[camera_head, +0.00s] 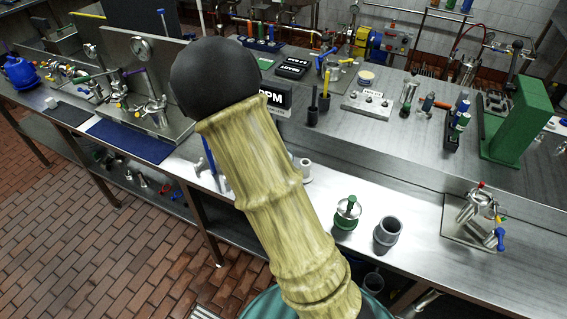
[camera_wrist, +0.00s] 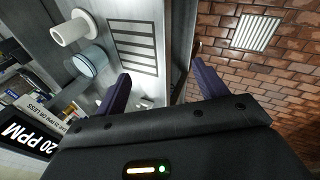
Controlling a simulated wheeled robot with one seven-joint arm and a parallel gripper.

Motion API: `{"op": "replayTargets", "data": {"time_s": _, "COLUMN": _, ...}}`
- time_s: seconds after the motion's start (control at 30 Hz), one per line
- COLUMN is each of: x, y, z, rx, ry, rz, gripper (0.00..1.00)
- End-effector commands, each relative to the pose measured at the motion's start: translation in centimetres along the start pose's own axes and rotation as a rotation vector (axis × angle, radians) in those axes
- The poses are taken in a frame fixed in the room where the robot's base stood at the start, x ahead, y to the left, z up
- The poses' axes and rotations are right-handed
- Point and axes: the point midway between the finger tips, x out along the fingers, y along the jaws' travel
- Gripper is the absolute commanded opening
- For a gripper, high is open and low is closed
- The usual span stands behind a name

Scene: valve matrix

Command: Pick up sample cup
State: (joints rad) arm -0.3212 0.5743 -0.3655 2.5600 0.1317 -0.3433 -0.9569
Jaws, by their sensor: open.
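My gripper (camera_wrist: 160,70) shows in the wrist view with its two dark purple fingers wide apart and nothing between them. Past the left finger, a clear bluish cup (camera_wrist: 88,62) and a white flanged cylinder (camera_wrist: 72,30) are at the bench, both apart from the fingers. I cannot tell for sure which is the sample cup. In the head view, a grey open-topped cup (camera_head: 387,232) stands on the front bench strip, beside a green-based item (camera_head: 347,213). A small pale cylinder (camera_head: 305,166) stands farther left. My gripper is hidden in the head view.
My yellow-sleeved arm covers the middle of the head view. A valve assembly (camera_head: 480,212) stands on the bench at right, below a green block (camera_head: 514,122). A "20 PPM" sign (camera_wrist: 30,138) is at the wrist view's left. The brick floor (camera_head: 75,240) is open.

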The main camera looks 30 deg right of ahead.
Motion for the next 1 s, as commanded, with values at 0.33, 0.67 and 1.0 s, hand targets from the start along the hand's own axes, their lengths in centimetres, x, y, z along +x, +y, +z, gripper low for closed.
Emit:
{"op": "replayTargets", "data": {"time_s": 0.33, "x": 5.2, "y": 3.4, "z": 2.5, "rx": -0.817, "ry": -0.207, "rz": 0.317, "gripper": 0.71}}
{"op": "replayTargets", "data": {"time_s": 0.67, "x": 4.7, "y": 7.3, "z": 1.3, "rx": -1.566, "ry": -0.489, "rz": 0.602, "gripper": 0.71}}
{"op": "replayTargets", "data": {"time_s": 1.0, "x": 4.3, "y": 7.7, "z": 0.8, "rx": -1.660, "ry": -0.532, "rz": 0.641, "gripper": 0.71}}
